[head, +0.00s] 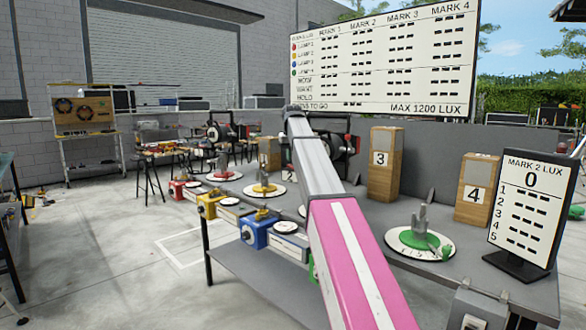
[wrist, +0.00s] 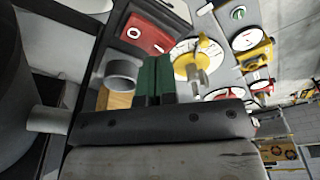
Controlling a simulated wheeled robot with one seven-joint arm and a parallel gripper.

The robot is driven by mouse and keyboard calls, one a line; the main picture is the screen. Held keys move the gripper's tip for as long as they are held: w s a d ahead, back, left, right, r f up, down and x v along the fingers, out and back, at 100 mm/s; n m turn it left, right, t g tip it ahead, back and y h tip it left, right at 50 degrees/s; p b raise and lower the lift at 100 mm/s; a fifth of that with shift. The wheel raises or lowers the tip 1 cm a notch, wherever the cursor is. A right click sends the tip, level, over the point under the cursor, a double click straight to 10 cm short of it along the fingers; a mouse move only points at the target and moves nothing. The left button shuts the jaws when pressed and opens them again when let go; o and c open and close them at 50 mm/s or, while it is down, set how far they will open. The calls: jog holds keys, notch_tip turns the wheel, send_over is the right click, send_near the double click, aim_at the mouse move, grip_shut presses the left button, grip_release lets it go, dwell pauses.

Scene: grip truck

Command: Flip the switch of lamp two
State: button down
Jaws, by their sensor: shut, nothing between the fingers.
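The lamp list on the big board has a yellow dot on its second row. In the head view a yellow box (head: 208,205) sits at the table's front edge, with a round white dial with a yellow centre (head: 264,189) behind it. In the wrist view a yellow box (wrist: 250,44) is at the upper right, and a yellow-centred dial (wrist: 187,62) with a grey upright piece is just right of my fingers. My gripper (wrist: 154,80) has dark green fingers, closed together and empty. Contact with anything cannot be told. In the head view my arm hides the gripper.
Red (head: 177,190) and blue (head: 253,233) boxes flank the yellow one. Wooden blocks marked 3 (head: 384,165) and 4 (head: 474,190), a green dial (head: 410,242) and a Mark 2 lux sign (head: 531,205) stand to the right. The big board (head: 384,60) rises behind. Floor at left is open.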

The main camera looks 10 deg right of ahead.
aim_at(291, 165)
jog(key=shift+f, duration=0.95)
dwell(0.6)
jog(key=shift+r, duration=3.5)
